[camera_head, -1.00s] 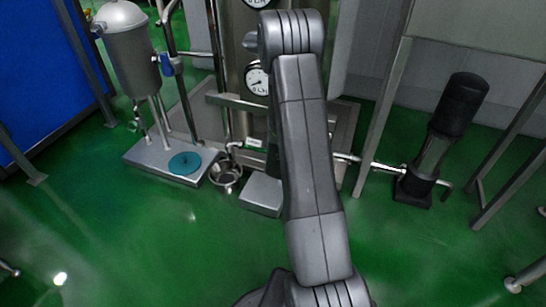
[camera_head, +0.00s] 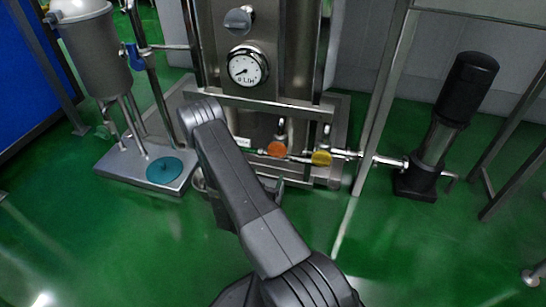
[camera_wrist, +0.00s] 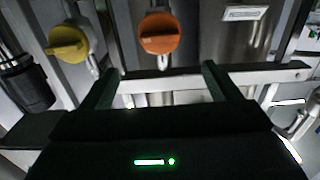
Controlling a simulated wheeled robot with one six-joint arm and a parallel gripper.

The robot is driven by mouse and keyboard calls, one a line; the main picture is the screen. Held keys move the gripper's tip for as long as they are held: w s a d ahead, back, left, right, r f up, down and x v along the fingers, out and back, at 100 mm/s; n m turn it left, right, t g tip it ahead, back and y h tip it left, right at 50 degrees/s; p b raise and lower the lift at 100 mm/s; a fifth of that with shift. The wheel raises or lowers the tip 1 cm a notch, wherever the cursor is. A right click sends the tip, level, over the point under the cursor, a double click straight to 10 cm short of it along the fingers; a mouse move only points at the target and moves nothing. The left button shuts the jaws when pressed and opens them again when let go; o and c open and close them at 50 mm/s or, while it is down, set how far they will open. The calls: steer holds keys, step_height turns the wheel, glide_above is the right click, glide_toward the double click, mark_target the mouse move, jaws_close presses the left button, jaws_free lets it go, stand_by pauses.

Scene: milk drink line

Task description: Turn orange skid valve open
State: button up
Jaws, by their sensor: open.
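The orange valve (camera_head: 277,149) is a round handle low on the front of the steel skid, at a pipe. In the wrist view the orange valve (camera_wrist: 159,34) shows near the top centre, with a raised grip bar across it. My gripper (camera_wrist: 158,84) is open and empty, its two dark fingers apart. The orange valve lies beyond the gap between the fingertips, apart from them. In the head view my arm hides most of the gripper.
A yellow valve (camera_head: 321,158) sits right beside the orange one; it also shows in the wrist view (camera_wrist: 68,44). A steel rail (camera_head: 262,101) crosses above the valves. A black pump (camera_head: 449,122) stands right. A platform with a teal disc (camera_head: 164,170) stands left.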

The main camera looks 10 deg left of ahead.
mark_target(275, 154)
steer(key=w+b, duration=0.1)
steer(key=w, duration=0.3)
steer(key=w+b, duration=0.1)
steer(key=w, duration=0.3)
steer(key=w+b, duration=0.1)
steer(key=w, duration=0.3)
steer(key=shift+d, duration=0.25)
steer(key=c, duration=0.8)
steer(key=shift+c, duration=0.2)
